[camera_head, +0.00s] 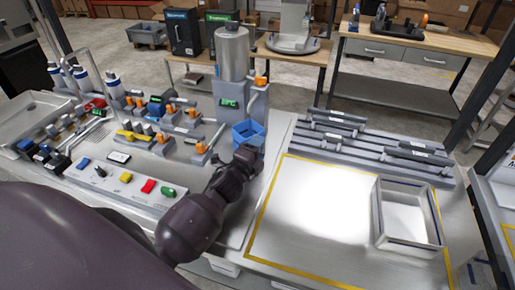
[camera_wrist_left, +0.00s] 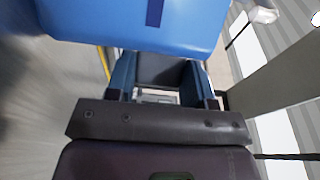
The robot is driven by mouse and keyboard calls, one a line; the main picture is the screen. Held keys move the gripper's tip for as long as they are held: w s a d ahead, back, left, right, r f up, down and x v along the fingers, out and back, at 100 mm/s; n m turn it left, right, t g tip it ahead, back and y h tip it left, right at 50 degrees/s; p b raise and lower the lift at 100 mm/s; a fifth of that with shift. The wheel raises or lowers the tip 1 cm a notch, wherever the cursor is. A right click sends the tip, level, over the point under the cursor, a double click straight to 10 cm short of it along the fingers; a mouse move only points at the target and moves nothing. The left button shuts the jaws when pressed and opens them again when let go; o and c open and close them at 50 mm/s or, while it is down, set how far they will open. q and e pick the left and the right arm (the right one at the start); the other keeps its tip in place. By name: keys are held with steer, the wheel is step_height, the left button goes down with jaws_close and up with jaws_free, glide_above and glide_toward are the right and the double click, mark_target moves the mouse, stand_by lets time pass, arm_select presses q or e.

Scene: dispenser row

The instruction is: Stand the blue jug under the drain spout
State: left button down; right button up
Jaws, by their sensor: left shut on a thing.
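The blue jug (camera_head: 248,134) stands upright in front of the grey dispenser block (camera_head: 256,104) with the steel tank (camera_head: 233,52). I cannot tell whether its base touches the bench. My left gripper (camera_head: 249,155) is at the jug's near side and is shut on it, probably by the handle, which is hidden. In the left wrist view the jug's blue wall (camera_wrist_left: 140,20) fills the top, just beyond the gripper (camera_wrist_left: 165,68). I cannot clearly make out the drain spout or whether the jug is right below it. My right gripper is not in view.
Orange-handled valves (camera_head: 203,150) and a panel of coloured switches (camera_head: 125,178) lie left of my arm. To the right is a clear area bounded by yellow tape (camera_head: 268,205), with a metal tray (camera_head: 409,245) and a grey rack (camera_head: 372,150).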

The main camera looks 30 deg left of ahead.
arm_select(q)
steer(key=shift+f, duration=0.15)
steer(key=shift+c, duration=2.1)
jaws_free()
steer(key=s, duration=0.5)
steer(key=s+b, duration=0.1)
steer(key=s, duration=0.5)
steer(key=shift+d, duration=0.2)
